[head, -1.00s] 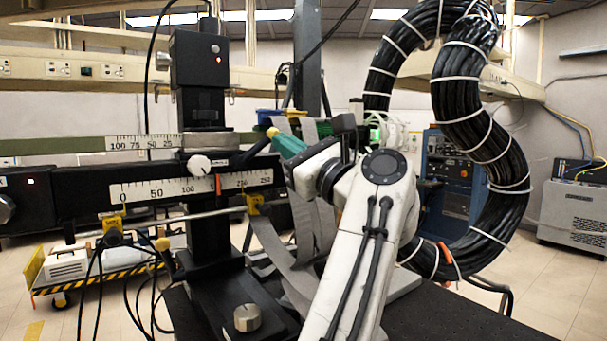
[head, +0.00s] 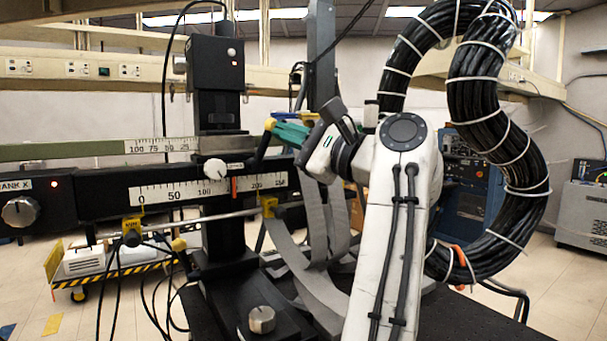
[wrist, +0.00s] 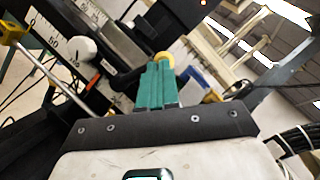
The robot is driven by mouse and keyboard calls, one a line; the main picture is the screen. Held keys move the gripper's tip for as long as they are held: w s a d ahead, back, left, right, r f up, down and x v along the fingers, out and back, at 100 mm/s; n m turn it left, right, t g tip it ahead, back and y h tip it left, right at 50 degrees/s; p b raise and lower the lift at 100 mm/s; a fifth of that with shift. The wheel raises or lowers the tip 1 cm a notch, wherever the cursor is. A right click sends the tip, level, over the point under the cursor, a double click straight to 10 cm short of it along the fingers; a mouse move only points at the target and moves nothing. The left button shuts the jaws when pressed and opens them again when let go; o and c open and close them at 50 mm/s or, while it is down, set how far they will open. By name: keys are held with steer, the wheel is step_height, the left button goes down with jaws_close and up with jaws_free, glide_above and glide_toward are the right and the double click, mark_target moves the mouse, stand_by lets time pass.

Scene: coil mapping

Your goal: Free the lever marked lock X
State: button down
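A black lever (head: 262,148) with a yellow tip (head: 269,124) rises from the right part of the black scaled rail. I cannot read a lock X mark on it. My gripper (head: 278,130) has green fingers; in the head view their ends are at the yellow tip. In the wrist view the fingers (wrist: 158,66) lie close together, and the yellow tip (wrist: 163,58) shows just past their ends. They look shut and seem to touch the lever's tip. The fingers hide part of the lever, and I see no grip around it.
The black rail (head: 100,202) carries a white scale and a white knob (head: 215,169). A label ending in "ANK X" sits by a silver knob (head: 20,211). Grey ribbon cables (head: 318,225) hang below my gripper. A thick black cable bundle (head: 480,110) loops at the right.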

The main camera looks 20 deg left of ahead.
steer(key=shift+s+a+r+n+g+h+p, duration=0.15)
steer(key=shift+s+a+n+g, duration=0.1)
steer(key=shift+n, duration=0.4)
steer(key=shift+s+a+r+n+g+h+p, duration=0.15)
steer(key=shift+s+a+n+g, duration=0.1)
steer(key=shift+n, duration=0.4)
stand_by(0.4)
stand_by(0.5)
steer(key=s+d+r+b, duration=0.2)
steer(key=s+d+r, duration=0.1)
steer(key=s+r, duration=0.3)
steer(key=s+d+r+b, duration=0.2)
steer(key=s+r+b, duration=0.1)
steer(key=s+r, duration=0.3)
steer(key=shift+s+d+r, duration=0.4)
steer(key=shift+r, duration=0.1)
stand_by(0.3)
